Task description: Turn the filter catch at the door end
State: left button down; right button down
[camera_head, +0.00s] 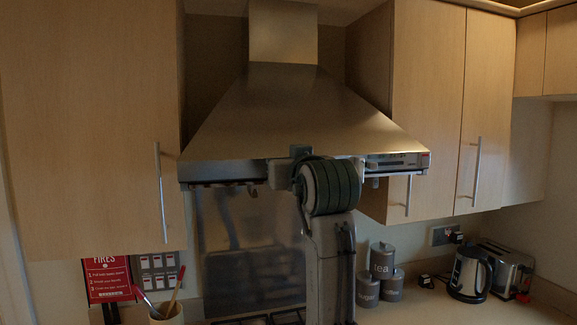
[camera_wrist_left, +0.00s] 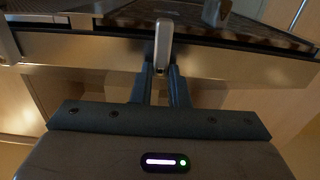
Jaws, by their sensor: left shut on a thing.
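The metal range hood (camera_head: 300,110) fills the middle of the head view. In the left wrist view a pale metal filter catch (camera_wrist_left: 163,42) hangs at the hood's underside, beside the dark filter panel (camera_wrist_left: 235,32). My left gripper (camera_wrist_left: 160,82) is below it, its two narrow fingers shut on the catch's lower end. In the head view my left arm rises in front of the hood's front edge, and its fingers and this catch are hidden there. My right gripper is in neither view.
A wall cabinet (camera_head: 90,130) stands left of the hood and another (camera_head: 430,110) right of it. The hood's metal rim (camera_wrist_left: 255,70) runs close to my fingers. Canisters (camera_head: 383,262), a kettle (camera_head: 468,273) and a utensil pot (camera_head: 166,314) stand below.

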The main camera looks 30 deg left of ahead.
pick_arm(q)
jog(key=shift+s+a+f+n+b, duration=0.1)
jog(key=shift+f+n+b, duration=0.05)
jog(key=shift+n+b, duration=2.45)
jog(key=shift+s+a+f+n+b, duration=0.1)
jog(key=shift+n+b, duration=1.85)
jog(key=shift+n, duration=1.3)
jog(key=shift+f+n+b, duration=0.15)
jog(key=shift+n+b, duration=2.1)
jog(key=shift+n, duration=0.7)
jog(key=c, duration=1.4)
grip_release()
jog(key=shift+s, duration=0.1)
jog(key=b+v, duration=0.4)
jog(key=v, duration=0.7)
jog(key=shift+b, duration=0.3)
